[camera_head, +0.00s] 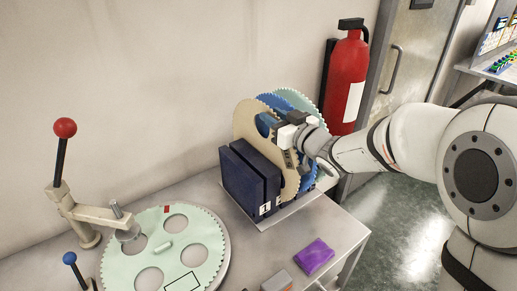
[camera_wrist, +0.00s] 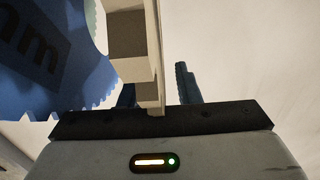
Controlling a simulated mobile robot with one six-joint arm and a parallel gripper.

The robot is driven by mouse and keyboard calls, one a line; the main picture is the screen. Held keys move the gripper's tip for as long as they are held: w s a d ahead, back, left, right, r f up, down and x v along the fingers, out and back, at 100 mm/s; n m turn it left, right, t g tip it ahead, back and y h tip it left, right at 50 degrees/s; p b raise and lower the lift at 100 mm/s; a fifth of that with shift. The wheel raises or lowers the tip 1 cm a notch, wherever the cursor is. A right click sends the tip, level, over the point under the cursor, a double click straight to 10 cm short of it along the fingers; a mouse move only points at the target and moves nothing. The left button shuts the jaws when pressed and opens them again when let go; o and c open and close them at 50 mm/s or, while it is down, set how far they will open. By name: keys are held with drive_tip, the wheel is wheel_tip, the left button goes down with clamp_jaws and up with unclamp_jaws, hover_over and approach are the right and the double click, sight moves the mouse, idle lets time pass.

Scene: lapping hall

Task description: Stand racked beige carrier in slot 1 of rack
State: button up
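The beige carrier (camera_head: 246,121) is a thin toothed disc standing upright in the dark blue rack (camera_head: 242,184), behind the rack's two nearest blocks. Its lower edge is hidden by the rack. A white label with a 1 (camera_head: 265,208) sits on the rack's front end, by a narrow gap between these blocks that looks empty. My gripper (camera_head: 285,130) is at the carrier's upper right. In the wrist view the carrier (camera_wrist: 152,60) shows edge-on between my fingers (camera_wrist: 158,88), with a visible gap to the right finger. The left finger is partly covered by a grey block.
Blue (camera_head: 270,101) and pale green (camera_head: 296,97) discs stand close behind the beige one; the blue one (camera_wrist: 45,55) is just left in the wrist view. A fire extinguisher (camera_head: 347,80) stands behind. A lapping plate (camera_head: 165,250) and purple cloth (camera_head: 314,256) are in front.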

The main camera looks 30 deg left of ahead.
drive_tip(key=shift+c, duration=0.3)
clamp_jaws()
idle(1.1)
